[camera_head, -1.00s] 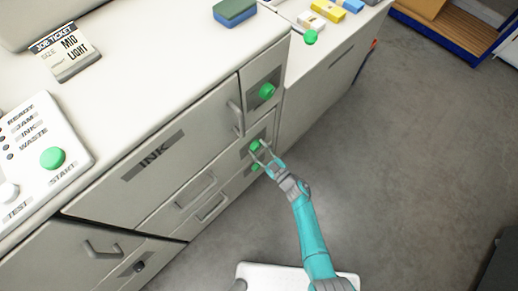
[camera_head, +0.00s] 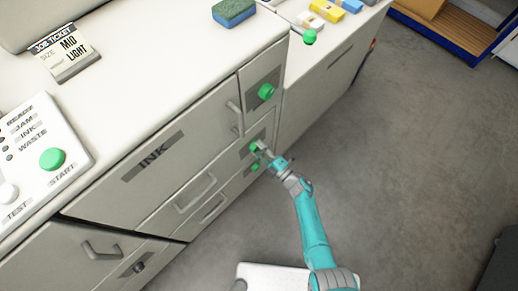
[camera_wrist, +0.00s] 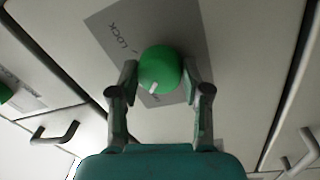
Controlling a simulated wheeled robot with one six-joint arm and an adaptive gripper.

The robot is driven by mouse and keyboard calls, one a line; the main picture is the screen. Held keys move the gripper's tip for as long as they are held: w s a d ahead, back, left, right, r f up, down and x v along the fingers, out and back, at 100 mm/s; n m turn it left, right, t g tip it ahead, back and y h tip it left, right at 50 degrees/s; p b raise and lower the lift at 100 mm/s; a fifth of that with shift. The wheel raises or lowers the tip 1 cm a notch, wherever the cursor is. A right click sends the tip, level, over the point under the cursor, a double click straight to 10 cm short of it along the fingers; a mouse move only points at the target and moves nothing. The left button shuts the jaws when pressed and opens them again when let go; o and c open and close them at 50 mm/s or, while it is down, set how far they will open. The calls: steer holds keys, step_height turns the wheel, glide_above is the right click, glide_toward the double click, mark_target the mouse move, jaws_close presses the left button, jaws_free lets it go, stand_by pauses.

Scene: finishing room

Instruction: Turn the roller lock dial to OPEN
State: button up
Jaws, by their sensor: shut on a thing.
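The roller lock dial is a round green knob (camera_wrist: 160,66) on a grey plate (camera_wrist: 110,22) in the wrist view. The word LOCK and a short tick are printed on the plate, up and left of the knob. A white pointer mark on the knob faces down and slightly left, away from that word. My gripper (camera_wrist: 160,76) has one finger on each side of the knob and is shut on it. In the head view my gripper (camera_head: 262,150) is at the middle green knob (camera_head: 255,145) on the cabinet front, partly covering it. The OPEN label is not readable.
Another green knob (camera_head: 266,91) is above on the cabinet front, and a lower one (camera_head: 255,167) is close below my gripper. Drawer handles (camera_head: 196,193) stick out to the left. Grey floor (camera_head: 410,170) to the right is clear.

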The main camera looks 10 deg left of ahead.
steer(key=shift+n, duration=1)
steer(key=o, duration=1.2)
steer(key=shift+c, duration=0.2)
steer(key=v, duration=1.2)
